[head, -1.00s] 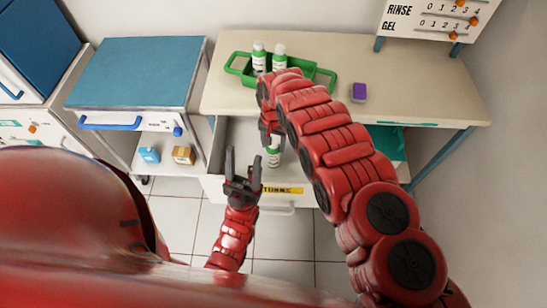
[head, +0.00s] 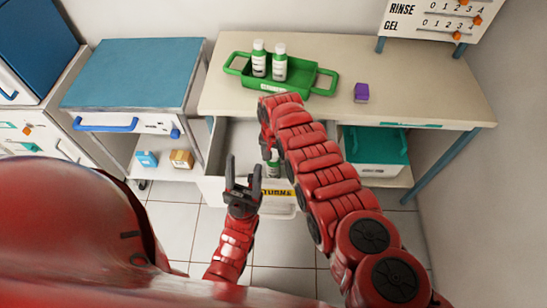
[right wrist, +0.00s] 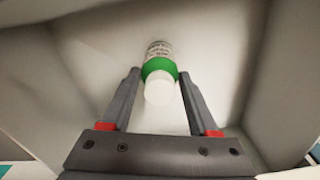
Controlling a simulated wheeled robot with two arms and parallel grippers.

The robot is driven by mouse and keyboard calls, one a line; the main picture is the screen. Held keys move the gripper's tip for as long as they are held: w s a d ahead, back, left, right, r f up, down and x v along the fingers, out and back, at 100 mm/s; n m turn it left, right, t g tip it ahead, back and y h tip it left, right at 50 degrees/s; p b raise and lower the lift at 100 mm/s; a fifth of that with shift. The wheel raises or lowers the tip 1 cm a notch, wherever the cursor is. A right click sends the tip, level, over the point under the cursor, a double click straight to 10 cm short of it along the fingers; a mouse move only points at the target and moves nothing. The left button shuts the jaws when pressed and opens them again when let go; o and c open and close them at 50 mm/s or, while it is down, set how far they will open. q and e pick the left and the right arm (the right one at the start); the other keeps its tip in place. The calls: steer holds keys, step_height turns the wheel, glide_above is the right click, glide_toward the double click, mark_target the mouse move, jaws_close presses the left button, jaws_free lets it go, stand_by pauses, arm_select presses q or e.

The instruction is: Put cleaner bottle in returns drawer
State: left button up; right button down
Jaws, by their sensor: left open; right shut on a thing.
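The cleaner bottle (head: 273,169), white with a green band, is upright inside the open returns drawer (head: 238,138) under the beige desk. In the right wrist view the bottle (right wrist: 158,85) stands between the two fingers of my right gripper (right wrist: 158,80), which is shut on it, with the pale drawer walls around. In the head view my right gripper (head: 268,148) is partly hidden by my own arm. Whether the bottle touches the drawer floor I cannot tell. My left gripper (head: 243,172) is open and empty, in front of the drawer's yellow label (head: 277,192).
A green tray (head: 300,88) on the desk (head: 420,85) holds two similar bottles (head: 279,63). A purple block (head: 361,92) lies right of it. A teal-lidded bin (head: 375,150) is below the desk. A blue-topped cart (head: 135,72) stands left.

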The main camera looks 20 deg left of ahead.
steer(key=shift+f, duration=0.2)
steer(key=shift+c, duration=0.7)
jaws_free()
steer(key=shift+r, duration=0.1)
step_height(320, 180, up, 7)
steer(key=p, duration=0.5)
steer(key=shift+r, duration=0.15)
step_height(320, 180, up, 5)
steer(key=shift+f+b, duration=0.1)
steer(key=shift+b, duration=0.5)
